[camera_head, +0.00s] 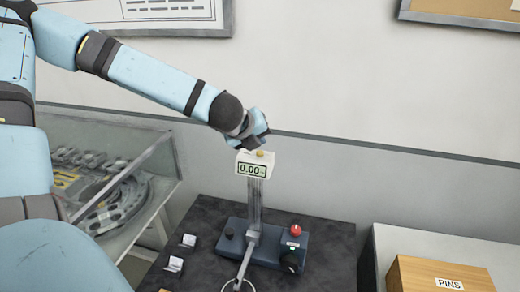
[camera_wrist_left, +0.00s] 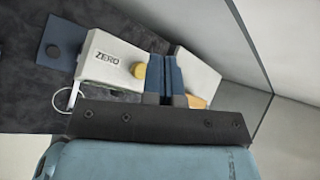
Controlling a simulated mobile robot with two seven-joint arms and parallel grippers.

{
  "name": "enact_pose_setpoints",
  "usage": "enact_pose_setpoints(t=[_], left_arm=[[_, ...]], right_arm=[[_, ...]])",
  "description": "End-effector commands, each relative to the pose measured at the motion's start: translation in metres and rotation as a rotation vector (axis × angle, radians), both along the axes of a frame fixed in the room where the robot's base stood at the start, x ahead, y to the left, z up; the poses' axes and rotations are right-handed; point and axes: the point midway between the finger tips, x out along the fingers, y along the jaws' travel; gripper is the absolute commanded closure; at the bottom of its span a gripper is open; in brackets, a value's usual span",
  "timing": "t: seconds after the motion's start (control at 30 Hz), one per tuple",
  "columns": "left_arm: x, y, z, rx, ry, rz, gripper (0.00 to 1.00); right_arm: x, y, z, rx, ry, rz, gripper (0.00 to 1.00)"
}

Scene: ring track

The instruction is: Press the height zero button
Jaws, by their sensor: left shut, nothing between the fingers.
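The height gauge has a white display head (camera_head: 253,170) on a grey column, and its screen reads 0.00. A yellow button (camera_head: 262,153) sits on top of the head. In the left wrist view the head's top (camera_wrist_left: 103,62) is marked ZERO, with the yellow button (camera_wrist_left: 138,71) beside that word. My left gripper (camera_head: 250,138) is shut and empty, just above the head. In the wrist view its blue fingers (camera_wrist_left: 166,72) are right beside the button. I cannot tell whether they touch it. My right gripper is not in view.
The gauge's blue base (camera_head: 268,240) has a red knob (camera_head: 295,230) and stands on a dark table (camera_head: 335,245). Two small pale blocks (camera_head: 188,240) lie left of it. A wooden PINS box (camera_head: 440,275) stands at right. A glass-sided case (camera_head: 125,160) stands at left.

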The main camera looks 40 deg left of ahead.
Motion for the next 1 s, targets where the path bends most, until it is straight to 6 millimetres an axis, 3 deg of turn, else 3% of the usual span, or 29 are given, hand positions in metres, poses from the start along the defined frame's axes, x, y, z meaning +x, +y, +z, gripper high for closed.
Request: enact_pose_setpoints(t=[0.27,0.73,1.0], left_arm=[[0.000,0.000,0.003,0.000,0.000,0.000,1.00],[0.000,0.000,0.048,0.000,0.000,0.000,1.00],[0.000,0.000,0.049,-0.001,0.000,0.001,1.00]], right_arm=[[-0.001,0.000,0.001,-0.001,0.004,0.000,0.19],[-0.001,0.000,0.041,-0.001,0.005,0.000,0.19],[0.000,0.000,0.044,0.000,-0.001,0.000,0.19]])
